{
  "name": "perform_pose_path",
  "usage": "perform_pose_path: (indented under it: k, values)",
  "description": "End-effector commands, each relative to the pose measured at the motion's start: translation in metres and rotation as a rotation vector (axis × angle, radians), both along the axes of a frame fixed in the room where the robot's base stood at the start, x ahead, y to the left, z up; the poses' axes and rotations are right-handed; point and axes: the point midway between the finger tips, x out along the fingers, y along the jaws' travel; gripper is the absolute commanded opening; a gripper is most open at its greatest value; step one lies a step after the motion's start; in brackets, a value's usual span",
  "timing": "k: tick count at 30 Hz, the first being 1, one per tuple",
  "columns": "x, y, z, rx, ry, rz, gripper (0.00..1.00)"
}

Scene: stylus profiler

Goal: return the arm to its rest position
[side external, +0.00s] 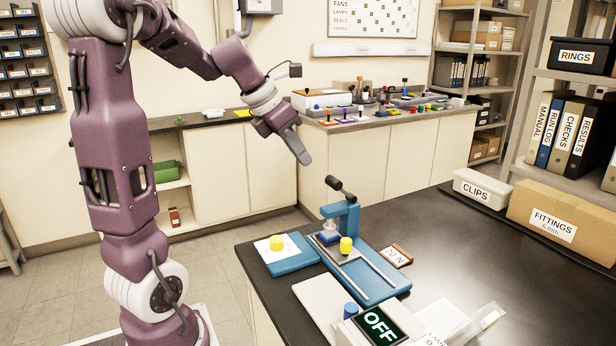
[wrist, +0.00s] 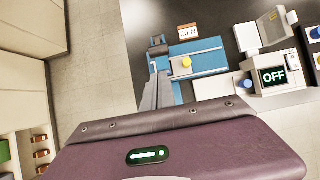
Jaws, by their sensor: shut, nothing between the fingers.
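My gripper (side external: 303,157) is shut and empty. In the side external view it hangs in the air above and to the left of the blue stylus profiler (side external: 375,283), apart from everything. The profiler has a blue post with a dark lever, two rails and a yellow knob (side external: 346,245). It also shows in the wrist view (wrist: 207,57), past my gripper's fingers (wrist: 157,88). A blue tray (side external: 290,262) with a white card and a yellow piece (side external: 276,242) lies left of it. The display unit (side external: 380,326) reads OFF.
A "20 N" tag (side external: 397,256) lies right of the profiler. The dark bench top (side external: 455,240) is clear towards the CLIPS bin (side external: 482,188) and the FITTINGS box (side external: 561,221). A back counter (side external: 420,113) holds several small coloured items. Open floor lies left of the bench.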

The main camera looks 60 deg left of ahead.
Motion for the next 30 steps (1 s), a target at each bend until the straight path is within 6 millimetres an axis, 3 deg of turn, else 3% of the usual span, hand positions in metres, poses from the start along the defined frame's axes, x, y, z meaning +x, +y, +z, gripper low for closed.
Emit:
perform_pose_path:
  k: [5,7,10,12,15,18,21,23,24,30]
  values:
    - [-0.002,-0.006,0.004,0.018,0.002,-0.04,0.0]
    - [-0.006,-0.034,0.008,0.108,0.003,-0.227,0.0]
    - [-0.032,-0.106,0.011,0.392,-0.003,-0.784,0.0]
    - [-0.064,-0.154,0.007,0.651,-0.016,-1.257,0.0]
    - [-0.112,-0.197,-0.006,1.015,-0.033,-1.871,0.0]
    - [-0.15,-0.215,-0.02,1.313,-0.033,-2.335,0.0]
    - [-0.17,-0.22,-0.03,1.501,-0.019,-2.61,0.0]
    - [-0.176,-0.22,-0.033,1.557,-0.01,-2.692,0.0]
    - [-0.178,-0.22,-0.034,-1.574,0.007,2.718,0.0]
    - [-0.178,-0.22,-0.034,-1.567,0.006,2.709,0.0]
